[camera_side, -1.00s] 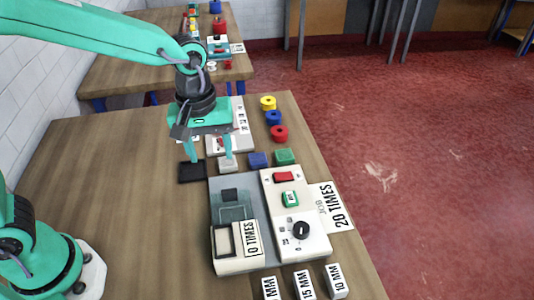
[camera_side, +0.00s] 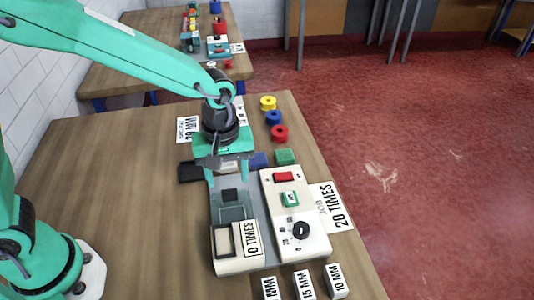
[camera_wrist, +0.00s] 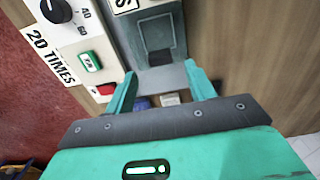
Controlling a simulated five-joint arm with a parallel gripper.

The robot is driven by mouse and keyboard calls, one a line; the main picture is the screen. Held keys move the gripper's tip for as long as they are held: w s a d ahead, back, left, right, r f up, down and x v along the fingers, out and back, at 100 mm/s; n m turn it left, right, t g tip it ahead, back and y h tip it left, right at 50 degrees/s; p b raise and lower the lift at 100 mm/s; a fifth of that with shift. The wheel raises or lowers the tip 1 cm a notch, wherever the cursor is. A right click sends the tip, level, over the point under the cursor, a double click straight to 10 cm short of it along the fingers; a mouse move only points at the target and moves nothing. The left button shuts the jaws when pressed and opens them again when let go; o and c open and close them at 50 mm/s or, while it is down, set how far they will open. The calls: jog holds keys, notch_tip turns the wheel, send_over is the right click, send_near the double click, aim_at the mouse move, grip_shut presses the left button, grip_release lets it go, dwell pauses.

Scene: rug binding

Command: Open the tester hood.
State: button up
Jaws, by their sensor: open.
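The tester (camera_side: 216,208) is a grey bed with a small dark square pad and a greenish-grey panel on it. A pale frame with a dark window (camera_side: 223,241) and a "0 TIMES" label lies at its near end. I cannot tell for certain which part is the hood. The control box (camera_side: 318,233) beside it carries a red button, a green switch and a black dial. My gripper (camera_side: 228,180) is open and empty over the far end of the bed. In the wrist view, my gripper (camera_wrist: 160,78) spans the bed's end (camera_wrist: 160,78), with the pad beyond the fingertips.
Yellow, blue and red spools (camera_side: 279,133) stand farther back. Labelled white blocks (camera_side: 304,284) line the near edge. The table's left side (camera_side: 110,190) is clear.

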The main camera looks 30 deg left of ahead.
aim_at(229, 190)
jog(key=shift+f, duration=2.2)
jog(key=shift+c, duration=0.4)
grip_shut()
